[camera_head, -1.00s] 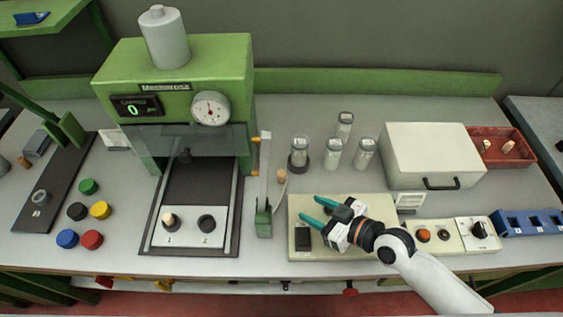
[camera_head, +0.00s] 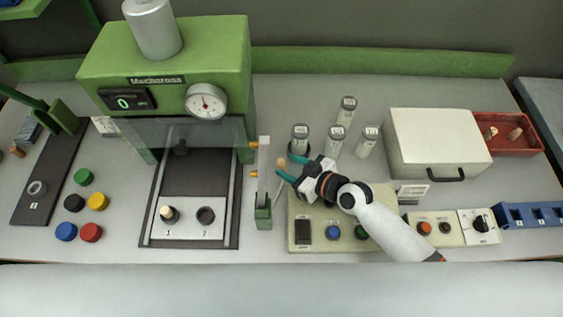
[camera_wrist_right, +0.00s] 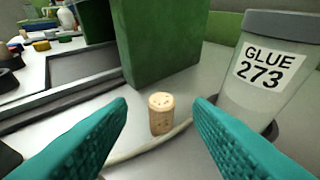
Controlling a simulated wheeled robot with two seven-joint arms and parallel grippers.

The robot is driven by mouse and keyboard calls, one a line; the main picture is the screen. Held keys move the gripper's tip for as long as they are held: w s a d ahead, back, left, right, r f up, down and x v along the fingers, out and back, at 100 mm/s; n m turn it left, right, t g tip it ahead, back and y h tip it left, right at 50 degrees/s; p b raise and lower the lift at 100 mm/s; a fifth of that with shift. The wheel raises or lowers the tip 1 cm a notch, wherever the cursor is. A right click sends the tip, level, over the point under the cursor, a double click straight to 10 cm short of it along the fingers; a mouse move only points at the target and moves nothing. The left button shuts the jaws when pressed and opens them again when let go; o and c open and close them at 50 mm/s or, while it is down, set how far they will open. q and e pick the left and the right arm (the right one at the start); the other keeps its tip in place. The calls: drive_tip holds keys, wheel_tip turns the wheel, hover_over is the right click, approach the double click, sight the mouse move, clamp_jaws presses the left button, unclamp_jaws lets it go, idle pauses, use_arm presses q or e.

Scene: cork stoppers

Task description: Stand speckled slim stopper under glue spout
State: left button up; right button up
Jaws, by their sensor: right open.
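A light, speckled cork stopper (camera_head: 282,164) stands upright on the table right of the green press; it also shows in the right wrist view (camera_wrist_right: 161,114). My right gripper (camera_head: 286,166) is open, its teal fingers pointing at this stopper. In the wrist view the stopper stands just beyond and between the fingertips (camera_wrist_right: 160,103), not gripped. A glue bottle (camera_wrist_right: 264,75) labelled "GLUE 273" stands close to the right finger. I cannot tell for sure which part is the glue spout. My left gripper is not in view.
The green press (camera_head: 165,75) has a gauge and a base plate holding another stopper (camera_head: 167,213). A green upright stand (camera_head: 263,210) is close left of my gripper. Several bottles (camera_head: 336,140) stand behind it. A red tray (camera_head: 530,127) holds more stoppers. A cable runs beside the cork.

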sight(281, 161)
drive_tip(key=x, duration=0.4)
drive_tip(key=shift+w, duration=0.1)
clamp_jaws()
